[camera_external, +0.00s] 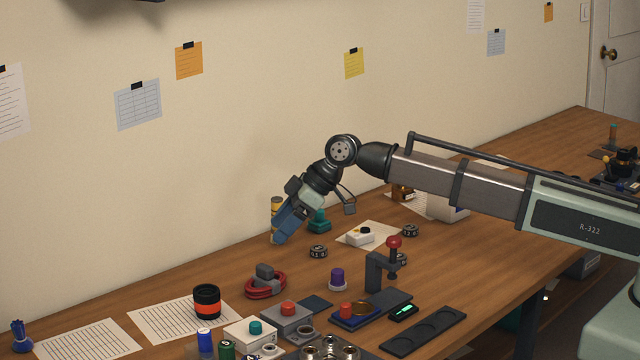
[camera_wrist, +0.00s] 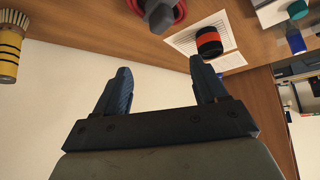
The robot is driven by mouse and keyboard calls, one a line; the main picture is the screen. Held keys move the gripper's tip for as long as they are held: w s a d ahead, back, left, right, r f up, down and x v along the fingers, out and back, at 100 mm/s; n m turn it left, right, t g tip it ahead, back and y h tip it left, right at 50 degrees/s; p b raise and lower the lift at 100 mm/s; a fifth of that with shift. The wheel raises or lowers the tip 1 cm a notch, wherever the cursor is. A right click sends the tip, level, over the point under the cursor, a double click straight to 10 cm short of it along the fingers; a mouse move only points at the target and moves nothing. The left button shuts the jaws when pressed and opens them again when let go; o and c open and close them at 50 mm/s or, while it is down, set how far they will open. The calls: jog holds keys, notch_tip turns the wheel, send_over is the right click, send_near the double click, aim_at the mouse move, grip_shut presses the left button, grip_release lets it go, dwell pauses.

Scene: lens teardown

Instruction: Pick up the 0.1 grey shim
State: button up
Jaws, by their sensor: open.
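I cannot pick out a 0.1 grey shim for certain in either view. Several small dark round pieces with pale marks lie on the bench in the external view: one (camera_external: 318,252) just right of my gripper, another (camera_external: 410,230) farther right, and one partly behind the red-knobbed clamp. Their labels are too small to read. My gripper (camera_external: 281,238) has blue fingers and points down and left above the back of the bench, near the wall. In the wrist view my gripper (camera_wrist: 160,68) is open, with nothing between the fingers.
A yellow banded cylinder (camera_external: 275,204) stands behind my gripper. A teal piece (camera_external: 319,222) is close on its right. A red-and-grey item (camera_external: 265,282), a black-and-orange cylinder (camera_external: 207,302) and a red-knobbed clamp (camera_external: 381,272) stand nearer. The front of the bench is crowded.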

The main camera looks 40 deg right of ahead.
jog(key=w+d+m+g+h, duration=0.1)
jog(key=w+d+g+h, duration=0.15)
jog(key=d, duration=1.75)
send_over(318, 247)
jog(key=s+d, duration=0.2)
jog(key=shift+t, duration=0.35)
notch_tip(318, 247, down, 6)
jog(key=shift+w+f, duration=0.15)
jog(key=shift+s+x, duration=0.15)
jog(key=shift+x, duration=1.35)
jog(key=shift+s+x, duration=0.15)
jog(key=shift+x, duration=1.35)
jog(key=shift+d+f, duration=0.1)
jog(key=c, duration=1.2)
jog(key=shift+o, duration=0.2)
